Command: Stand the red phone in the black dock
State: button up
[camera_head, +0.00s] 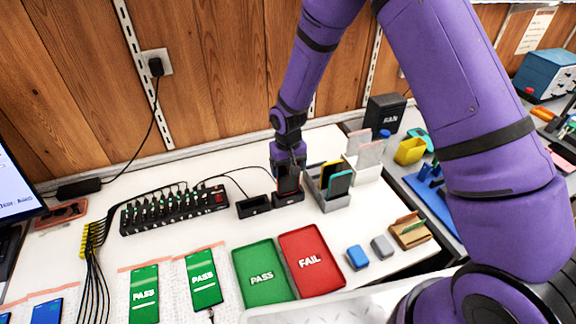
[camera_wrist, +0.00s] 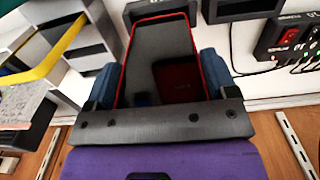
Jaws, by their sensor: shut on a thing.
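My gripper (camera_head: 289,166) points down at the middle of the bench. It is shut on the red phone (camera_head: 289,184). In the wrist view the blue finger pads of my gripper (camera_wrist: 158,78) press the phone's two long sides. The phone there (camera_wrist: 150,45) shows a dark glossy face with a red edge. A black dock (camera_head: 288,199) is directly below the phone, and it also shows beyond the phone's far end in the wrist view (camera_wrist: 155,8). The phone's lower end meets the dock; I cannot tell whether it is fully seated.
A second black dock (camera_head: 253,207) stands close on the left. A grey rack (camera_head: 332,203) with upright phones is close on the right. A black charging hub (camera_head: 174,209) with cables lies further left. Green PASS (camera_head: 262,257) and red FAIL (camera_head: 316,280) trays lie in front.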

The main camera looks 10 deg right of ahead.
jog(key=shift+f, duration=0.2)
dwell(0.5)
jog(key=shift+f, duration=0.5)
jog(key=shift+f, duration=0.25)
dwell(0.3)
jog(key=shift+f, duration=0.5)
jog(key=o, duration=1)
jog(key=shift+c, duration=0.2)
jog(key=shift+r, duration=3.5)
